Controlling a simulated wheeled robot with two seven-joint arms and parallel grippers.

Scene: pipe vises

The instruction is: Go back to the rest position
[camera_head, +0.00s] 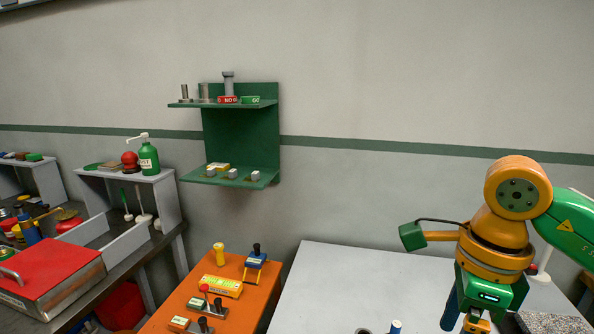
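My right arm comes in from the right edge and bends down over the white table (340,285). The end of my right gripper (476,324) is at the bottom edge, and its fingertips are cut off or hidden, so I cannot tell whether it is open or shut. A dark blue piece (450,311) shows just left of it; I cannot tell whether it is held. My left gripper is not in view.
An orange table (165,318) holds a yellow block (221,286), a blue vise-like fixture (255,263) and small clamps. A green wall shelf (240,140) holds metal cylinders. A red-lidded box (45,272) sits on the left bench. A blue-capped cylinder (396,327) stands at the white table's front.

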